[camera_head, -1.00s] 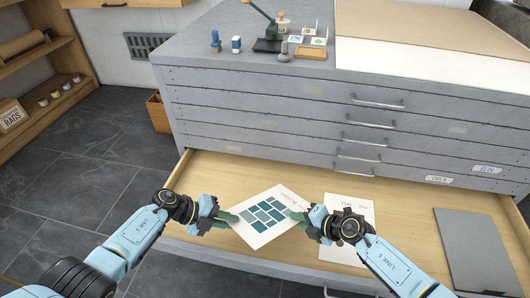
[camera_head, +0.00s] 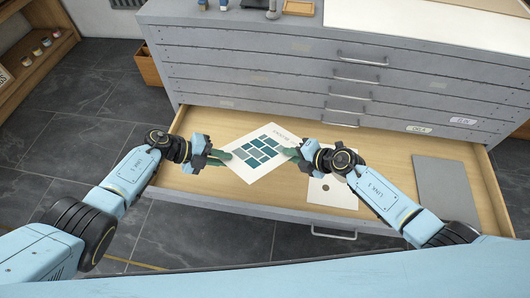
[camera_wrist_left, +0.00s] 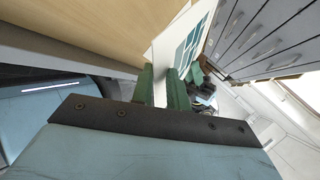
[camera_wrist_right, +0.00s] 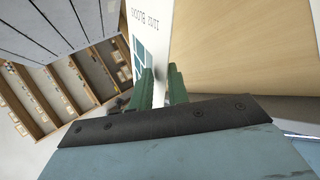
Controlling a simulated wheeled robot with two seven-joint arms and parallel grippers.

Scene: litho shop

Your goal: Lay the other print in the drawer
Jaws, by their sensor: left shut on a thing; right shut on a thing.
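A white print with teal blocks (camera_head: 258,150) is held between my two grippers, over the open drawer (camera_head: 215,122). My left gripper (camera_head: 224,157) is shut on its left edge. My right gripper (camera_head: 294,153) is shut on its right edge. The print also shows between the fingers in the left wrist view (camera_wrist_left: 165,55) and in the right wrist view (camera_wrist_right: 150,30). Another white sheet (camera_head: 333,192) lies in the drawer, partly hidden under my right arm. I cannot tell the exact gap between the held print and the drawer floor.
A grey flat board (camera_head: 447,187) lies at the right of the drawer. The grey cabinet (camera_head: 240,60) with shut drawers rises behind, small tools on its top. A wooden crate (camera_head: 149,66) stands on the floor at left. Bare drawer floor shows at the left.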

